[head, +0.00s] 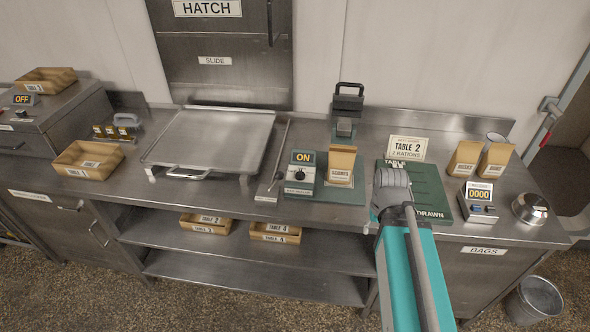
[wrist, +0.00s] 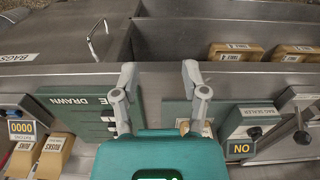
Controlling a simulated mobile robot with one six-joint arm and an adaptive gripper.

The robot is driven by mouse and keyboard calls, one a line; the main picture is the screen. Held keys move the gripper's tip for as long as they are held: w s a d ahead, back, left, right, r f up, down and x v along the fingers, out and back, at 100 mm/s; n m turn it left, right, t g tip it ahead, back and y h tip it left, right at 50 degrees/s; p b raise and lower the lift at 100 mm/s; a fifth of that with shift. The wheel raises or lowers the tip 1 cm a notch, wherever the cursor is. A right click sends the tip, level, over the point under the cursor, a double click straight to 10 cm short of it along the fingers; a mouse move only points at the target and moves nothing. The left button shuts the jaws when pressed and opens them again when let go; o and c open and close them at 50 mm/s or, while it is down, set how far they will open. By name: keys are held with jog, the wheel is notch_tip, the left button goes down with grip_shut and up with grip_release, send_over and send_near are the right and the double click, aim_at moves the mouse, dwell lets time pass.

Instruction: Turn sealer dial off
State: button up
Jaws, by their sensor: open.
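The bag sealer's green control box (head: 312,187) stands on the steel counter in the head view, with a lit ON sign (head: 303,157) and a small black dial (head: 300,174) below it. In the wrist view the box (wrist: 235,122) is at the right, upside down, with its dial (wrist: 255,131) and ON sign (wrist: 240,149). My gripper (wrist: 160,75) is open and empty, to the left of the box there and apart from the dial. In the head view the fingers cannot be made out at the end of my arm.
Beside the box are a paper bag (head: 341,163) and the black-handled press (head: 347,105). A long lever (head: 279,150) rises just left of the box. The green TABLE board (head: 428,180), a counter display (head: 480,195) and a metal bell-shaped item (head: 530,208) are right.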

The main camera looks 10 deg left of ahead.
dwell(0.3)
jog(key=o, duration=0.4)
jog(key=shift+w+r, duration=0.1)
jog(key=shift+w, duration=0.1)
jog(key=shift+w+a+r, duration=0.15)
jog(key=shift+w+a, duration=0.05)
jog(key=shift+w, duration=0.1)
notch_tip(320, 180, up, 9)
jog(key=p, duration=0.9)
send_over(300, 171)
jog(key=shift+f, duration=0.2)
notch_tip(300, 171, down, 14)
jog(key=b, duration=1.3)
jog(key=shift+r+b, duration=0.2)
jog(key=shift+b, duration=0.1)
